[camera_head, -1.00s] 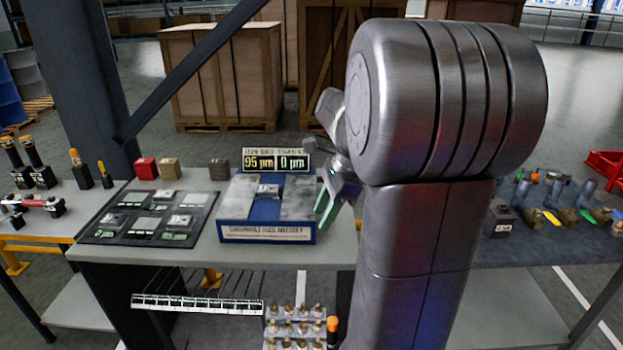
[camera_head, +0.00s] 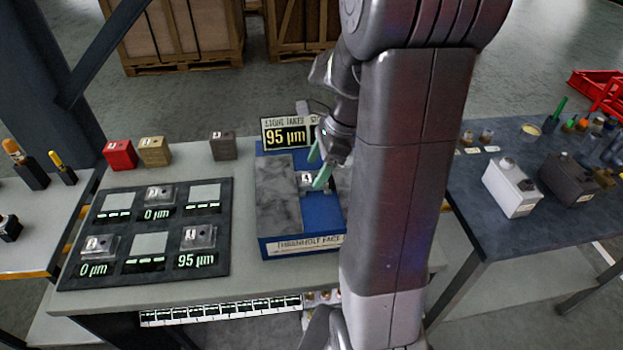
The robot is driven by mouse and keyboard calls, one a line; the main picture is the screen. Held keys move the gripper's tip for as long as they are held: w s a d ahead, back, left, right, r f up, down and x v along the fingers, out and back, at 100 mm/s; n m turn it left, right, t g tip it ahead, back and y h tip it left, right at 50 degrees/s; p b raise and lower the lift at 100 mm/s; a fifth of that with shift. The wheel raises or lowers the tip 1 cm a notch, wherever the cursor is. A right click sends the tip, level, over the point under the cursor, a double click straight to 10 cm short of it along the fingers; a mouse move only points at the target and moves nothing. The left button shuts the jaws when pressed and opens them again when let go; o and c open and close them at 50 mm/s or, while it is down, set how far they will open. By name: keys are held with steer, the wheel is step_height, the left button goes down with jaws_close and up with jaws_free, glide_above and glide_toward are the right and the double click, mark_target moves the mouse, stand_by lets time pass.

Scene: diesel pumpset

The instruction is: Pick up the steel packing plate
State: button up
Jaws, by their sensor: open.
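My gripper (camera_head: 318,164), with green fingertips, is open and empty over the blue fixture (camera_head: 340,212), which has grey stone-like slabs. A small metal piece with a white number label (camera_head: 306,179) sits on the fixture's blue middle strip, close to the fingertips; whether they touch it I cannot tell. Similar small steel plates lie on the black tray at left: one at the back (camera_head: 160,195), one at front left (camera_head: 100,245), one at front right (camera_head: 198,237). Which one is the steel packing plate I cannot tell for certain. My arm hides the fixture's right side.
A display reading 95 µm (camera_head: 284,133) stands behind the fixture. Red (camera_head: 120,154), tan (camera_head: 155,151) and dark grey (camera_head: 222,146) blocks stand along the bench's back. The black tray (camera_head: 145,277) has several marked cells. Another table (camera_head: 475,215) with bottles is at right.

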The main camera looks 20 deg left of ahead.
mark_target(315, 177)
steer(key=shift+x, duration=1.15)
steer(key=c, duration=1.5)
step_height(315, 177, up, 10)
